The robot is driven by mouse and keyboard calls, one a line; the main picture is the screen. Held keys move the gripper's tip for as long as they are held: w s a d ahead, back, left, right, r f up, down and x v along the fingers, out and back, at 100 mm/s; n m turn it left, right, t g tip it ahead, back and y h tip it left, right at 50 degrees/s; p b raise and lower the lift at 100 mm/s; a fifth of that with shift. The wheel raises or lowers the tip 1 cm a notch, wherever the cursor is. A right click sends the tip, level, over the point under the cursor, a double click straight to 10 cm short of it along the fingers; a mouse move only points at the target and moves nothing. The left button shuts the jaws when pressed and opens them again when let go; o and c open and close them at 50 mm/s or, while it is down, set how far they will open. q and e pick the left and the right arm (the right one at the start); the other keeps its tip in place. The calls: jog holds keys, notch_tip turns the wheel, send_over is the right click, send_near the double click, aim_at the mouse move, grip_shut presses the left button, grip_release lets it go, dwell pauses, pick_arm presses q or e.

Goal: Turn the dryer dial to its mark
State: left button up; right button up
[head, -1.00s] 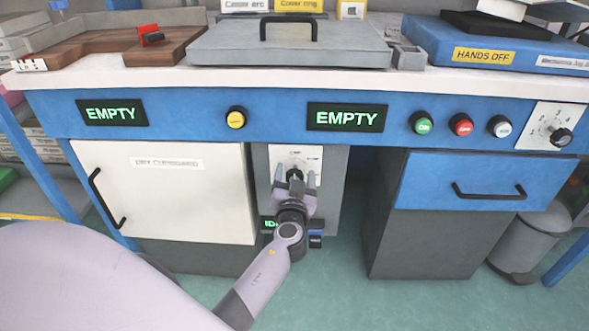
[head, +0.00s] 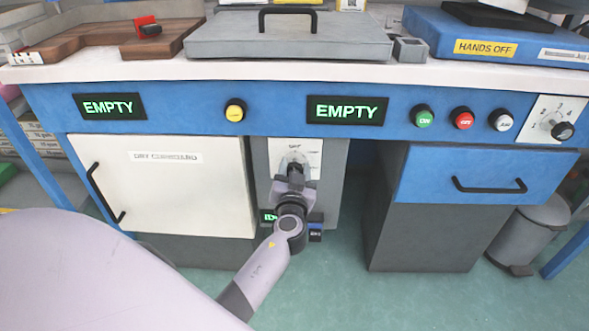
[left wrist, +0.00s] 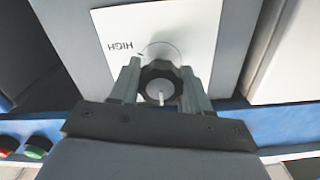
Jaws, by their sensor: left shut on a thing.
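The dryer dial is a dark round knob with a pale pointer line, on a white plate (head: 309,152) of the grey dryer panel (head: 331,190) under the bench. In the left wrist view the dial (left wrist: 161,84) sits between the two fingers, and the word HIGH is readable on the plate (left wrist: 200,28). My left gripper (head: 295,170) reaches the plate from the front, and it shows close up in the left wrist view (left wrist: 160,85). It is shut on the dial. The plate's mark is too small or hidden to make out. My right gripper is not in view.
A white dry cupboard (head: 165,185) stands left of the panel, and a blue drawer (head: 480,180) to its right. Another dial (head: 563,130) and several buttons, one green (head: 423,116), line the bench front. A small dark display with green text is partly hidden behind my left wrist.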

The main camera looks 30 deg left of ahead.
pick_arm(q)
jog(key=shift+r+m, duration=0.1)
jog(key=shift+m, duration=0.2)
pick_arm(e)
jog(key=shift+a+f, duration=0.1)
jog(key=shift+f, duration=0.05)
pick_arm(q)
jog(key=shift+m+b, duration=0.5)
jog(key=shift+m, duration=0.4)
jog(key=shift+w+m, duration=0.1)
jog(key=shift+m, duration=0.8)
jog(key=shift+d+m+b, duration=0.1)
jog(key=shift+m+b, duration=0.2)
jog(key=shift+m, duration=0.6)
jog(key=m, duration=0.4)
jog(key=shift+r, duration=0.1)
jog(key=shift+w+d+m, duration=0.1)
jog(key=shift+m, duration=0.7)
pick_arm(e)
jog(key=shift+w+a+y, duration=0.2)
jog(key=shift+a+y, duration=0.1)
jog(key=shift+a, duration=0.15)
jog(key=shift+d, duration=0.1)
